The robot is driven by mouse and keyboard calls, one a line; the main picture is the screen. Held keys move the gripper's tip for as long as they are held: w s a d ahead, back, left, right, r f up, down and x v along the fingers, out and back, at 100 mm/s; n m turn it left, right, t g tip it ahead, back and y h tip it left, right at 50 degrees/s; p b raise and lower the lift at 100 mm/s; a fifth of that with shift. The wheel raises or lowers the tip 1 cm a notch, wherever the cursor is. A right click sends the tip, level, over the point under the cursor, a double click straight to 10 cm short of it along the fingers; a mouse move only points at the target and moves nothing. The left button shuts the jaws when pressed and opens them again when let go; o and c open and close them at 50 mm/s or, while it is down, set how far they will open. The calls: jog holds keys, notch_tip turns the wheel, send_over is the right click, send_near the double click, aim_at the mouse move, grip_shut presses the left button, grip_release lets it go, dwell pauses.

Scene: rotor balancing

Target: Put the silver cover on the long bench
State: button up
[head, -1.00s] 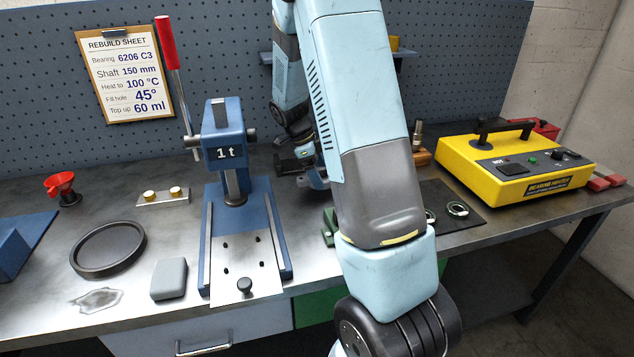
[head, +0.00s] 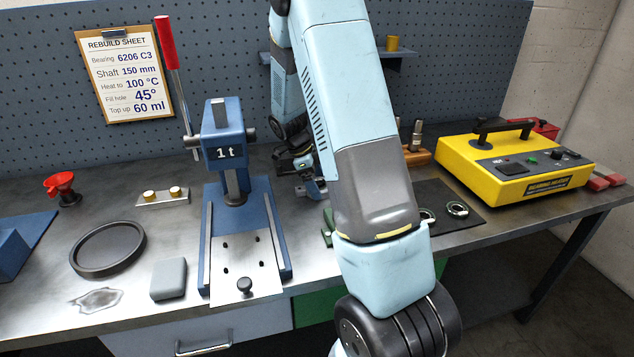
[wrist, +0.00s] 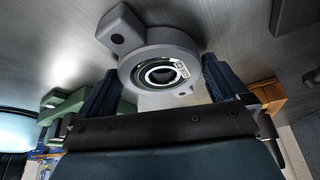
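The silver cover (wrist: 134,66) is a round grey housing with a protruding lug at its upper left. A bearing ring with a small label sits in its centre. In the wrist view it lies between the two dark blue fingers of my gripper (wrist: 160,75), close to both. I cannot tell whether the fingers press on it. In the head view my gripper (head: 310,180) is low over the long bench (head: 150,230), just right of the blue press, partly behind my arm. The cover cannot be made out there.
The blue press (head: 222,140) stands left of my gripper. A green block (wrist: 70,103) and a wooden block (wrist: 268,94) flank my gripper. A black mat (head: 465,218) with metal rings and a yellow heater (head: 515,165) are right. A black ring (head: 108,250) and grey block (head: 168,279) lie left.

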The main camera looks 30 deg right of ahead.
jog(key=shift+r, duration=0.1)
jog(key=v, duration=1.1)
jog(key=s+a+r+n+t+y, duration=0.1)
jog(key=s+a+r+n+t, duration=0.15)
jog(key=s+r+n, duration=0.55)
jog(key=s+a+r+n+t+y, duration=0.1)
jog(key=s+a+r+n+t, duration=0.1)
jog(key=s+n, duration=0.6)
jog(key=s+a+r+n+t+y, duration=0.1)
jog(key=s+a+r+n+t, duration=0.2)
jog(key=s, duration=1.1)
notch_tip(320, 180, up, 4)
jog(key=a+n, duration=0.2)
jog(key=n, duration=0.3)
jog(key=shift+a+r+n+y, duration=0.25)
jog(key=shift+n+y, duration=0.05)
jog(key=shift+n, duration=0.1)
jog(key=shift+w+t, duration=0.1)
jog(key=shift+t, duration=0.15)
jog(key=shift+c, duration=0.3)
